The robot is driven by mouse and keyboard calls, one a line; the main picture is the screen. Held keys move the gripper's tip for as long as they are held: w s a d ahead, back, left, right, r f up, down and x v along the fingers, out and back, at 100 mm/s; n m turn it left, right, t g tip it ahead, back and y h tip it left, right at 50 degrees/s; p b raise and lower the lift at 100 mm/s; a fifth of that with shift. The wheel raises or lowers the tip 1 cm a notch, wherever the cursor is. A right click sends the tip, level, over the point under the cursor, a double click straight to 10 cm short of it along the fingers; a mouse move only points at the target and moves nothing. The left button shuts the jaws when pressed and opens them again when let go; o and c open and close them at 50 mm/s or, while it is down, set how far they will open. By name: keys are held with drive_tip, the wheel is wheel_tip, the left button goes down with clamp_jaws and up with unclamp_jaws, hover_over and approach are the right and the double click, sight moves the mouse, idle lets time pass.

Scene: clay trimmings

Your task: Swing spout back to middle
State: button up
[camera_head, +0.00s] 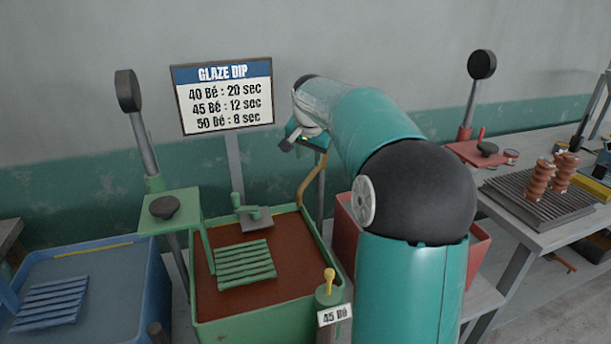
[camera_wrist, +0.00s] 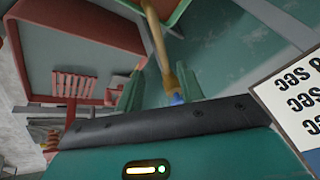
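The spout (camera_head: 313,174) is a thin brass pipe bending down over the back right corner of the green tub (camera_head: 320,243) in the head view. In the wrist view the brass spout (camera_wrist: 157,42) runs down toward my gripper (camera_wrist: 160,88), with a small blue part (camera_wrist: 177,98) near its lower end. My gripper (camera_head: 304,142) is at the upper end of the spout in the head view. Its two green fingers stand apart with the pipe between them, nearer the right finger in the wrist view. Whether a finger touches it I cannot tell.
A blue tub (camera_head: 110,275) stands left of the green one. A red tub (camera_head: 480,245) is partly hidden behind my arm. The glaze sign (camera_head: 224,97) stands close to my gripper. A bench (camera_head: 530,235) with a ribbed tray and brown pieces stands at right.

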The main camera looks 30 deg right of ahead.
sight(308, 179)
drive_tip(key=x, duration=1)
drive_tip(key=shift+w+f, duration=0.1)
drive_tip(key=shift+c, duration=0.5)
clamp_jaws()
